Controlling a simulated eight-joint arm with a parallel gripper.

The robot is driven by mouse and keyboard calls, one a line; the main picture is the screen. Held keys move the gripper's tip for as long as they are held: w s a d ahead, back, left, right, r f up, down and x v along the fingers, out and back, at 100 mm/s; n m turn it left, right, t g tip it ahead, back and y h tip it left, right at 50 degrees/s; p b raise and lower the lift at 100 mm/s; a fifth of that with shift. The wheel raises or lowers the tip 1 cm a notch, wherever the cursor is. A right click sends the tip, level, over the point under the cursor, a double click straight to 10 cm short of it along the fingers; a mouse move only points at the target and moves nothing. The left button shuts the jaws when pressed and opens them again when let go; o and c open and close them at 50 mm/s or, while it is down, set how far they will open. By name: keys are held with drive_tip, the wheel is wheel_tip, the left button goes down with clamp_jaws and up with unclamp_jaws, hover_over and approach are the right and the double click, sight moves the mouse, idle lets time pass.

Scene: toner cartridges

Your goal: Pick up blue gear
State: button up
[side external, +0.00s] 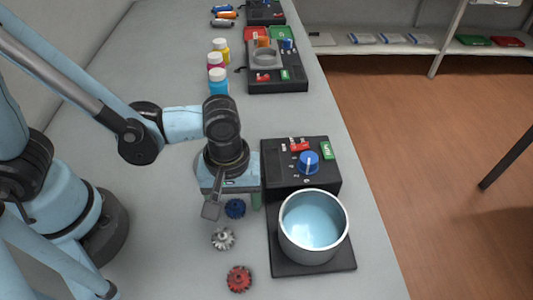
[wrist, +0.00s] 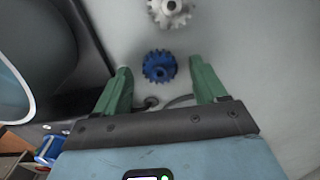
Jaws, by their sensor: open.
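The blue gear (side external: 235,208) lies flat on the grey table, left of the black device. In the wrist view the blue gear (wrist: 159,66) sits ahead of and between the two green fingers, with bare table around it. My gripper (side external: 233,204) is low over the table beside the gear, pointing down. In the wrist view my gripper (wrist: 160,78) is open, with nothing between its fingers touching them. A white gear (side external: 223,238) lies just in front of the blue one, and it shows at the top of the wrist view (wrist: 170,12).
A red gear (side external: 239,279) lies nearer the front. A metal pot (side external: 313,226) stands on the black stirrer device (side external: 272,160) with a blue knob, close to the right of my gripper. Bottles (side external: 218,80) and another device (side external: 290,82) stand farther back. The table left of the gears is clear.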

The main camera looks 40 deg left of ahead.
drive_tip(key=shift+c, duration=0.3)
drive_tip(key=c, duration=1.1)
drive_tip(key=shift+o, duration=0.2)
drive_tip(key=shift+r, duration=0.15)
